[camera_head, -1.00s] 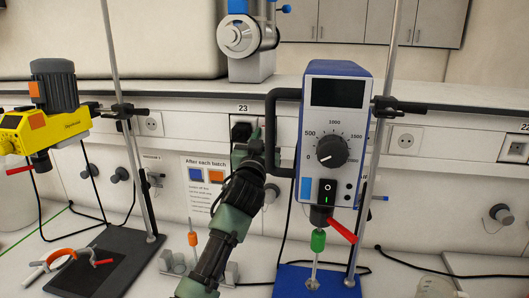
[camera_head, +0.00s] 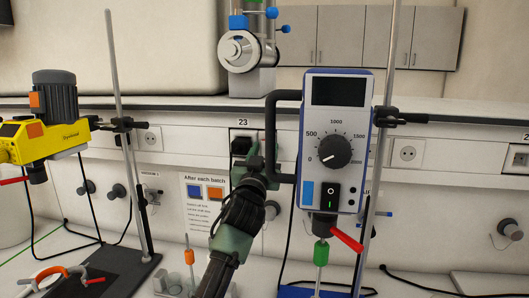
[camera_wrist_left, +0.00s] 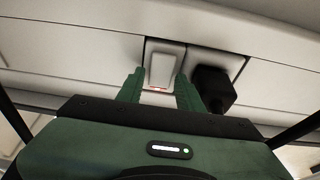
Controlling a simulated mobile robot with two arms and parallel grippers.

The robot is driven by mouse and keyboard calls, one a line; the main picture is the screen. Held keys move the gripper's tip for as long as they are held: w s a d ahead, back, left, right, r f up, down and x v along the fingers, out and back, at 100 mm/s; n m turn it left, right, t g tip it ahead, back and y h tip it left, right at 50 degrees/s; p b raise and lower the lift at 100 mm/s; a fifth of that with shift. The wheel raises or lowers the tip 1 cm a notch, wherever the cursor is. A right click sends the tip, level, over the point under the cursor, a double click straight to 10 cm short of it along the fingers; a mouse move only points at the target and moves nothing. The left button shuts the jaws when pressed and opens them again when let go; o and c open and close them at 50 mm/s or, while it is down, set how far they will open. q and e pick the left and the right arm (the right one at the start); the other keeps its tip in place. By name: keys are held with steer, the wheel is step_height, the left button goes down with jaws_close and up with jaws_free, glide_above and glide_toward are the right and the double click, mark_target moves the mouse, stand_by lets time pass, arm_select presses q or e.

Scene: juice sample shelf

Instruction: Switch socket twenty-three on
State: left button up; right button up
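Socket twenty-three sits under the label "23" (camera_head: 243,122) on the wall trunking in the head view, with a black plug (camera_head: 241,145) in it. In the left wrist view the plug (camera_wrist_left: 212,88) is at the right, beside a pale rocker switch (camera_wrist_left: 165,65) with a red mark at its lower edge. My left gripper (camera_wrist_left: 160,92) is open, with its fingertips just below and to either side of the switch; contact cannot be told. In the head view my left gripper (camera_head: 254,152) hides the switch. My right gripper is not in view.
A blue-grey stirrer (camera_head: 335,150) with a black handle hangs on a stand close to the right of my left gripper. A yellow stirrer (camera_head: 45,137) stands at the left. A notice (camera_head: 206,200) is on the wall below the trunking.

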arm_select(q)
steer(key=b+v, duration=0.2)
steer(key=v, duration=0.6)
steer(key=shift+w+r, duration=0.1)
steer(key=shift+r, duration=0.05)
